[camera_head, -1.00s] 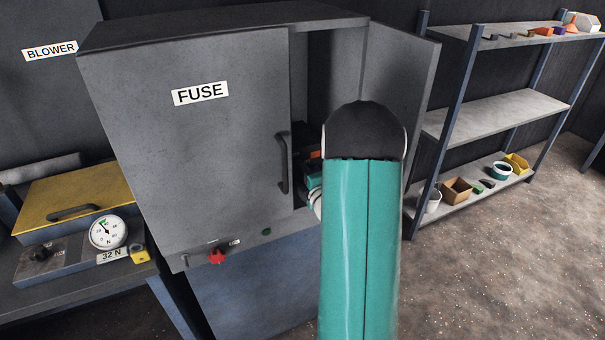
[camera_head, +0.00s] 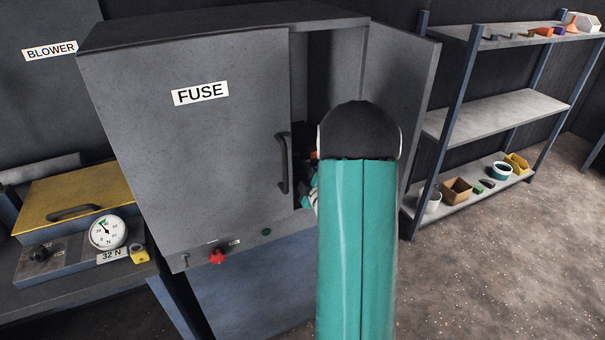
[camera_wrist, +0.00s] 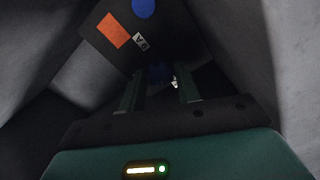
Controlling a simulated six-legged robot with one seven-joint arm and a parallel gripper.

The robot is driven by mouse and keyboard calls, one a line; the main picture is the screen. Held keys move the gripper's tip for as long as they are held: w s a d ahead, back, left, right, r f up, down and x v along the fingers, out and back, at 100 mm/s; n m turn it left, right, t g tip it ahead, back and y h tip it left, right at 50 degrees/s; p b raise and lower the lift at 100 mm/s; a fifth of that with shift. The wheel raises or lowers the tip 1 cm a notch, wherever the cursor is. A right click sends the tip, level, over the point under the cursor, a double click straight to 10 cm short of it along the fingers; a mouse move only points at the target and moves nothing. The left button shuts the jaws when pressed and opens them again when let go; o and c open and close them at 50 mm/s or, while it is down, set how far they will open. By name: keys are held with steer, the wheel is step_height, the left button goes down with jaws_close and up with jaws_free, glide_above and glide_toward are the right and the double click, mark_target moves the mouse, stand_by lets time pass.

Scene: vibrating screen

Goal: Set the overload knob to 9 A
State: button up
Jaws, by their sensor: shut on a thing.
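The grey cabinet labelled FUSE (camera_head: 190,140) stands in the middle of the head view with its right side open. My teal arm reaches into that opening and hides most of the inside. In the wrist view, my gripper (camera_wrist: 160,84) is close to a dark panel (camera_wrist: 175,35) that looks tilted. A dark blue knob (camera_wrist: 159,71) shows between my two fingers, and the gripper is shut on it. The knob's pointer and its scale cannot be read in this dim view. A small white label (camera_wrist: 141,42) sits near it on the panel.
The panel also bears an orange patch (camera_wrist: 113,30) and a blue round part (camera_wrist: 143,8). Grey walls crowd both sides of my gripper. The opened right door (camera_head: 397,100) stands beside my arm. A red knob (camera_head: 217,256) is on the cabinet's lower front.

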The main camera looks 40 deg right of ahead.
steer(key=shift+m, duration=1.2)
steer(key=o, duration=0.9)
steer(key=shift+o, duration=0.2)
steer(key=v, duration=1.3)
steer(key=shift+s, duration=0.35)
steer(key=shift+a, duration=0.1)
